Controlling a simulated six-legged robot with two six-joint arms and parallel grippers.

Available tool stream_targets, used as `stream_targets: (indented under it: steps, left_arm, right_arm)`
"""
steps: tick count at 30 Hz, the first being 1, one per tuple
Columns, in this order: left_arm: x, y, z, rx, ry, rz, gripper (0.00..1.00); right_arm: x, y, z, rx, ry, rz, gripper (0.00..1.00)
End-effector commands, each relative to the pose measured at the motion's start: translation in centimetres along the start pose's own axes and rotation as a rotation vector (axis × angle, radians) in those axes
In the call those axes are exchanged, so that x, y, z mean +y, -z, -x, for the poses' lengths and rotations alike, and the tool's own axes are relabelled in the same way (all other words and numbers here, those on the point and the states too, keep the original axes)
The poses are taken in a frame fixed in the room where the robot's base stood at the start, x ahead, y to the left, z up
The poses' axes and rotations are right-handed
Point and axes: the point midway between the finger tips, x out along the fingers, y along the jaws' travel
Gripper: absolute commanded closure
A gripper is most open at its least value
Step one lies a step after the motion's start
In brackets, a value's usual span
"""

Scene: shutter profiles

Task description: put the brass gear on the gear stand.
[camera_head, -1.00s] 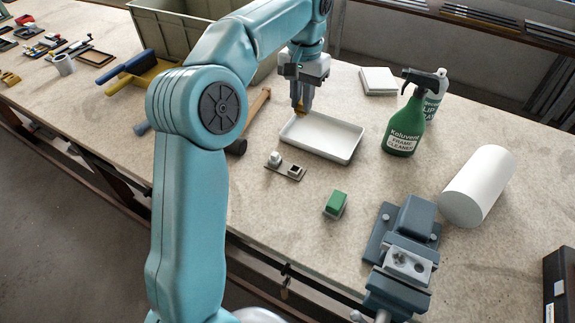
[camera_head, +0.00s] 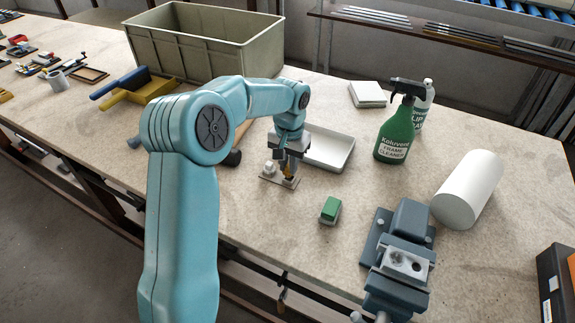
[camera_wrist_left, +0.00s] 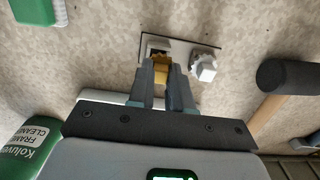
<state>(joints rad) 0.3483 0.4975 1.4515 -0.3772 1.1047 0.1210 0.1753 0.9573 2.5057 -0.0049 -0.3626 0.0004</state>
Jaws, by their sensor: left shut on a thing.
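My left gripper (camera_head: 288,174) is shut on the brass gear (camera_wrist_left: 161,69) and points down over the gear stand (camera_head: 266,180). In the left wrist view the gear overlaps the dark-topped block. I cannot tell whether the gear touches it. The fingers hide part of the gear and stand.
A white tray (camera_head: 327,150) stands close behind the gripper. A green-topped block (camera_head: 330,209) and a blue-grey vise (camera_head: 399,262) lie to the right. A hammer (camera_wrist_left: 288,78) lies beside the stand.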

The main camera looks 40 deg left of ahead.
Motion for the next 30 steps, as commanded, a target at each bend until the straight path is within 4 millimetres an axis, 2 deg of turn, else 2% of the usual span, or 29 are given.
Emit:
stream_targets:
  steps: [1,7,8,9,10,23,26,30]
  left_arm:
    - [0.2,-0.1,-1.3,0.000,-0.005,-0.005,1.00]
    - [0.1,-0.7,-1.4,0.001,-0.009,-0.006,1.00]
    - [0.1,-0.7,-1.4,0.001,-0.009,-0.006,0.72]
    - [0.1,-0.7,-1.3,0.002,-0.009,-0.006,0.59]
    - [0.1,-0.7,-1.3,0.003,-0.008,-0.006,0.56]
    - [0.0,-0.6,-0.4,0.007,-0.006,-0.005,0.56]
    - [0.0,-0.6,1.2,0.011,-0.006,-0.004,0.56]
    - [0.0,-0.6,4.5,0.012,-0.007,-0.003,0.56]
  right_arm:
    - [0.0,0.1,-0.2,0.003,0.000,0.001,0.57]
    - [0.1,0.0,-0.2,0.000,0.000,-0.001,0.57]
    - [0.1,0.0,-0.2,0.000,0.000,-0.001,0.57]
    - [0.1,0.0,-0.2,0.001,0.000,0.000,0.57]
    - [0.1,0.1,-0.2,0.001,0.000,0.000,0.57]
    - [0.1,0.0,-0.1,0.001,0.000,0.000,0.57]
    - [0.1,0.1,-0.1,0.001,0.000,0.000,0.57]
    - [0.0,0.1,0.0,0.001,0.000,-0.001,0.57]
